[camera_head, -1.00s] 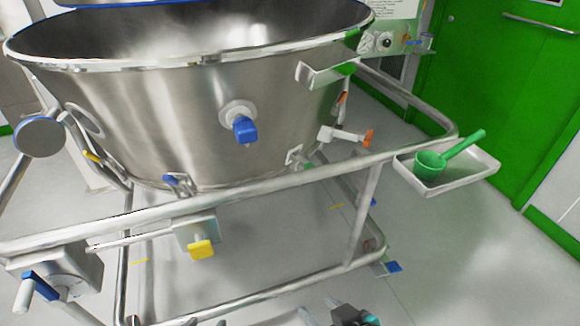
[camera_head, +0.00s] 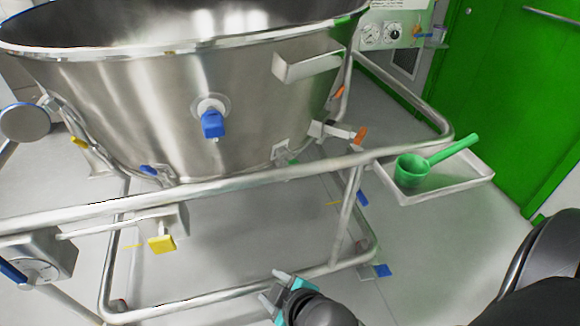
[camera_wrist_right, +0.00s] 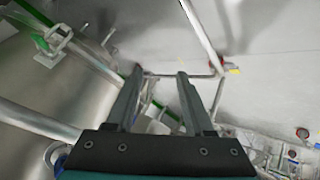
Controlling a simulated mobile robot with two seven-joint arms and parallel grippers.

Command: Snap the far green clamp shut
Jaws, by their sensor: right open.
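I cannot pick out the far green clamp for certain. My right gripper (camera_head: 272,286) is open and empty at the lower middle, in front of the frame's lower rail and apart from the bowl. In the right wrist view, its two fingers (camera_wrist_right: 158,74) stand apart with nothing between them. My left gripper is not in view.
The tubular steel frame (camera_head: 230,187) crosses in front of the bowl. A blue handle (camera_head: 212,124), a yellow handle (camera_head: 161,244) and an orange-tipped lever (camera_head: 360,136) stick out. A side tray (camera_head: 440,190) holds a green scoop (camera_head: 411,170). Open floor lies at right.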

